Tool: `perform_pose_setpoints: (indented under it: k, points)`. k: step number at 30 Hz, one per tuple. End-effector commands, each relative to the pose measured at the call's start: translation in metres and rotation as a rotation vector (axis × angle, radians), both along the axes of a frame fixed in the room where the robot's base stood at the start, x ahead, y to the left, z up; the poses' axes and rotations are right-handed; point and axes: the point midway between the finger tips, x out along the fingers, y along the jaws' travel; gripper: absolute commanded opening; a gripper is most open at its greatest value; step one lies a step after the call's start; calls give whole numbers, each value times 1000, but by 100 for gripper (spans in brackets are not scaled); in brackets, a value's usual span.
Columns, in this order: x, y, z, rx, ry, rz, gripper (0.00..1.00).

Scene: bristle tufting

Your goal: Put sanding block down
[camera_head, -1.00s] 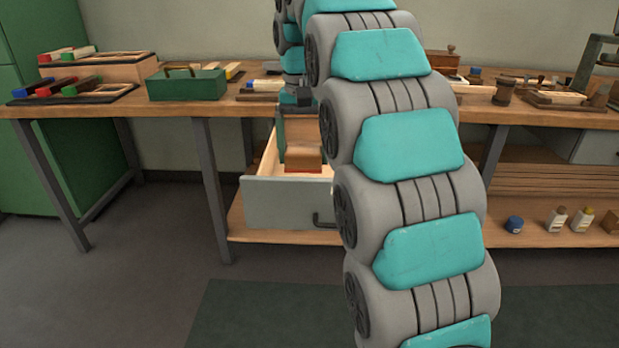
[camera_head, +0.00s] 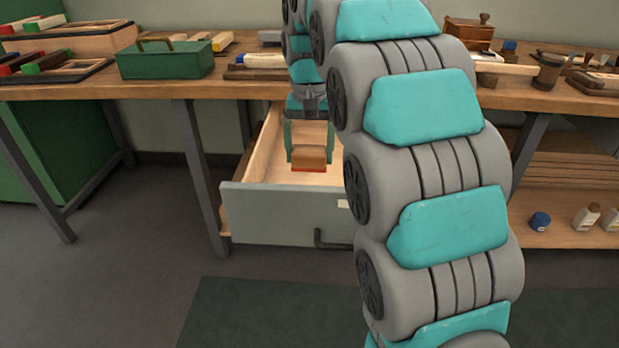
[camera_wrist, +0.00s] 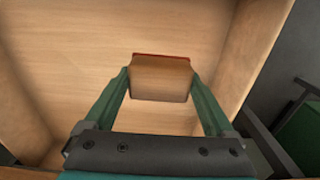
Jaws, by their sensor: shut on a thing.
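The sanding block (camera_head: 309,158) is a brown wooden block with a red underside. My gripper (camera_head: 308,155) is shut on it, with one green finger on each side. In the wrist view the block (camera_wrist: 160,79) sits between the fingertips, upright and level. It is inside the open drawer (camera_head: 285,213), over the pale wooden drawer floor. I cannot tell whether its red underside touches the floor.
The workbench (camera_head: 130,90) above holds a green toolbox (camera_head: 165,61) and several tools. Bottles (camera_head: 586,217) stand on the lower shelf at right.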

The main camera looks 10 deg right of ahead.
Motion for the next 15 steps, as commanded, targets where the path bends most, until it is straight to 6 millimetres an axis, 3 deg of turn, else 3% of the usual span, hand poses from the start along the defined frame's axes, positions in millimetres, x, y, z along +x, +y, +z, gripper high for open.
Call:
perform_pose_setpoints:
  k: [3,15]
  points:
    - [-1,0,-20,0,3,0,22]
    - [-1,0,-61,0,4,0,22]
